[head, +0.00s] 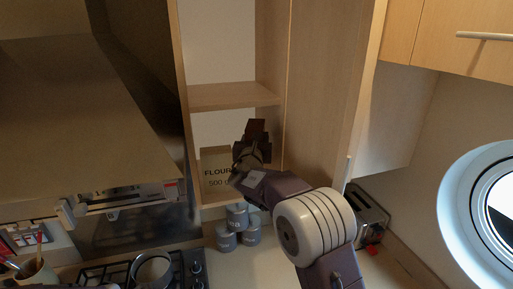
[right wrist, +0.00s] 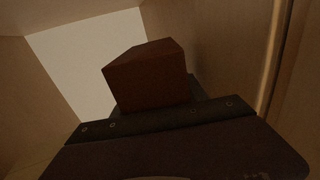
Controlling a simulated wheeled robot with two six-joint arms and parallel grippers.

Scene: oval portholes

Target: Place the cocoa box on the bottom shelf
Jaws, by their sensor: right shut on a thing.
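The cocoa box, a small dark brown block (head: 256,130), is held up inside the open cupboard. In the right wrist view the brown box (right wrist: 150,78) stands out beyond the jaw, and its label cannot be read. My right gripper (head: 250,152) is shut on it, in front of the right part of the bottom compartment. The bottom shelf (head: 222,196) bears a flour packet at its left, just left of my gripper. My arm hides the right part of this shelf. My left gripper is not in view.
The flour packet (head: 214,181) is close to my gripper. A middle shelf (head: 232,95) lies above, and the cupboard's side panel (head: 322,90) is at the right. Grey tins (head: 226,237) stand on the counter below. A toaster (head: 368,212) is at the right, a hob (head: 110,272) at the left.

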